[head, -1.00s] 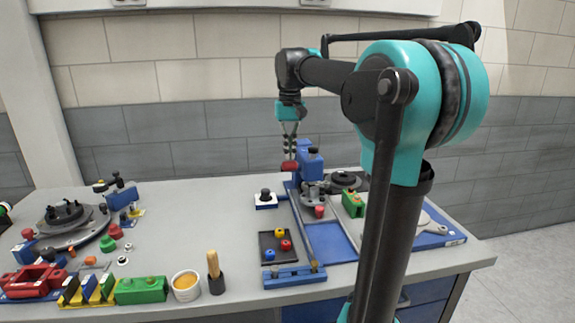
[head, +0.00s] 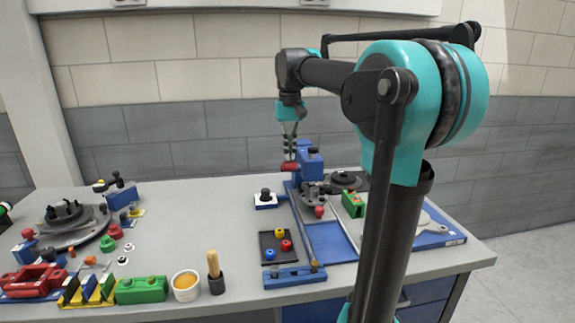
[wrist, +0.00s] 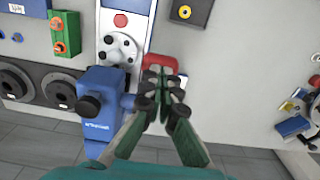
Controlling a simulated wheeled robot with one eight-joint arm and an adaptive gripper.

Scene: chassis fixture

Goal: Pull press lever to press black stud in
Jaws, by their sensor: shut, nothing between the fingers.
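The blue press (head: 308,164) stands at the back of the bench and also shows in the wrist view (wrist: 103,98). Its lever has a red handle (head: 289,167), which is at the upper middle of the wrist view (wrist: 160,63). My gripper (head: 290,155) points down and is shut, with its fingertips right at the red handle; whether they touch it I cannot tell. In the wrist view, the fingertips (wrist: 161,83) lie just below the handle, with nothing seen between them. A grey round fixture (wrist: 117,48) sits in front of the press. I cannot make out the black stud for certain.
A black knob on a blue-white block (head: 265,199) stands left of the press. A black tray (head: 262,240) holds coloured knobs. A green block (head: 353,204) and dark discs (head: 343,181) stand right of the press. Bare bench (head: 195,215) lies to the left.

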